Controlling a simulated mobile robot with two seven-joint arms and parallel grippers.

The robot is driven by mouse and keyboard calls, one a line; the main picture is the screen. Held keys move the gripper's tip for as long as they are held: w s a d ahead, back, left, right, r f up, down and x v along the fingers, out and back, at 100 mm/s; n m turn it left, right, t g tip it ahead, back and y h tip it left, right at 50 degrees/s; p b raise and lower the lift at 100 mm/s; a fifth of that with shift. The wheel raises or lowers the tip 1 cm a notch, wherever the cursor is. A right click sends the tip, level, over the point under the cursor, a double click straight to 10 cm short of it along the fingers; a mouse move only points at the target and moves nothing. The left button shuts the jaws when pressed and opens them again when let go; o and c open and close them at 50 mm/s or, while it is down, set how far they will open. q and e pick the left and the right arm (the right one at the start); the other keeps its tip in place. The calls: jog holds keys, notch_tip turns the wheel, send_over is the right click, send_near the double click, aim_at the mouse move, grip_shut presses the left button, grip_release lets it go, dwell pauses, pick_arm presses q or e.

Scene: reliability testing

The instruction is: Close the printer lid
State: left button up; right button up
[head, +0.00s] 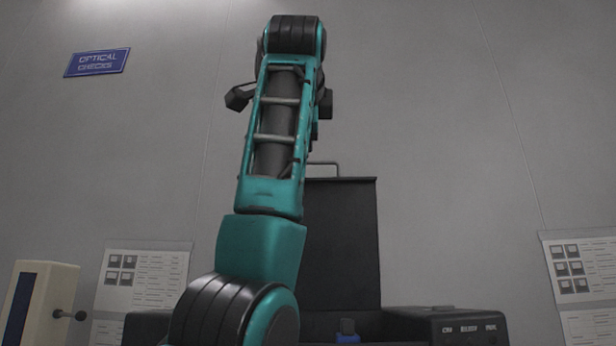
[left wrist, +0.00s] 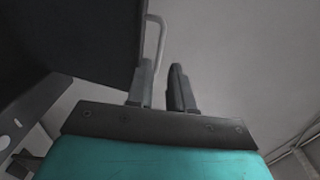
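The printer lid (head: 345,240) is a dark panel standing upright, with a thin handle (head: 325,163) at its top edge. My teal left arm rises in front of it and hides its left part. In the left wrist view the dark lid (left wrist: 80,35) fills the upper left, and its pale bent handle (left wrist: 160,35) runs down toward the fingers. My left gripper (left wrist: 161,80) has its two fingers apart, with a narrow gap between them. The handle is close to the left finger; I cannot tell whether they touch. My right gripper is not in view.
The dark printer body (head: 445,325) with small labels lies at the bottom. A small blue item (head: 347,331) shows in front of the lid. A beige box with a knob (head: 40,300) stands at left. Paper sheets and a blue sign (head: 97,62) are on the wall.

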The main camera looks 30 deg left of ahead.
pick_arm(q)
jog(key=p+x, duration=0.4)
jog(key=x, duration=0.7)
jog(key=shift+w+a+r, duration=0.15)
jog(key=shift+w+a, duration=0.05)
jog(key=shift+w, duration=0.15)
jog(key=shift+w+a, duration=0.25)
jog(key=shift+w, duration=0.15)
grip_shut()
